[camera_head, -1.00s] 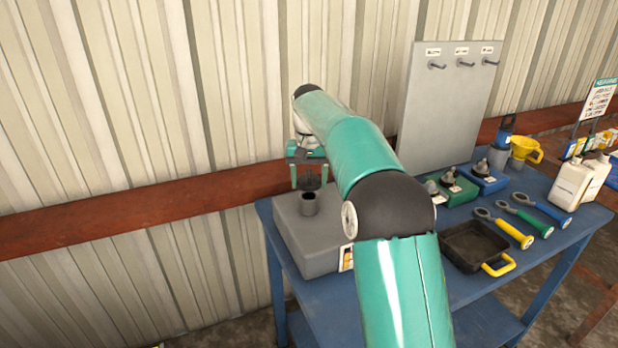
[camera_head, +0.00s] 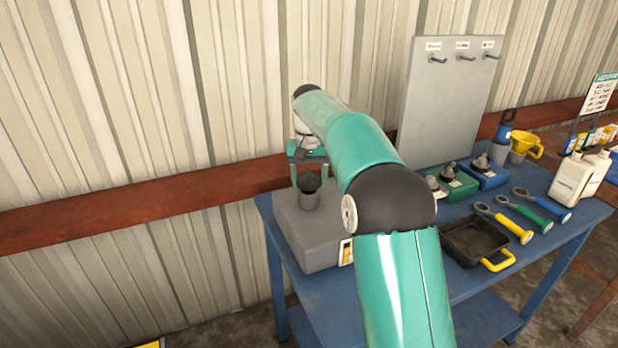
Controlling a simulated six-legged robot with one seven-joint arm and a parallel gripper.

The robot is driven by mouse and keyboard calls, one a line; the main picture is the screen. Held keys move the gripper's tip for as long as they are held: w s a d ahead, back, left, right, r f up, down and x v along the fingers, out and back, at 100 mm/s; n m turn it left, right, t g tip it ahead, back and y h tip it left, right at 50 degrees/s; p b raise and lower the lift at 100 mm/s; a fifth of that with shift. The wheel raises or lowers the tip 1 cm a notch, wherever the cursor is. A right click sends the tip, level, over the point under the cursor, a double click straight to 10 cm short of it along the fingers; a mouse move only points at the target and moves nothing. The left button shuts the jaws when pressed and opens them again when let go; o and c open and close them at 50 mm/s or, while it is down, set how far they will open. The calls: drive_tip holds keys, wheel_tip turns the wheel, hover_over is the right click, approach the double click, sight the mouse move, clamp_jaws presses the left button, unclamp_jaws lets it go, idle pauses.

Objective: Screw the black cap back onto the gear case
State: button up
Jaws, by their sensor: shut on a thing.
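The gear case (camera_head: 312,240) is a grey box at the left end of the blue table, with a round grey neck (camera_head: 310,201) standing on its top. The black cap (camera_head: 309,184) is at the mouth of the neck. My gripper (camera_head: 309,180) points down over the neck and is shut on the cap. The cap looks to be touching the neck, or very close to it. I cannot tell whether its thread has caught. My arm hides part of the gear case's right side.
On the blue table (camera_head: 470,290) stand a black tray with a yellow handle (camera_head: 472,241), three ring-ended tools (camera_head: 525,215), green (camera_head: 460,184) and blue (camera_head: 490,174) boxes, a yellow funnel (camera_head: 527,145) and white jugs (camera_head: 572,178). A grey hook panel (camera_head: 445,110) rises behind.

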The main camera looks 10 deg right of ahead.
drive_tip(key=shift+f, duration=0.7)
idle(0.4)
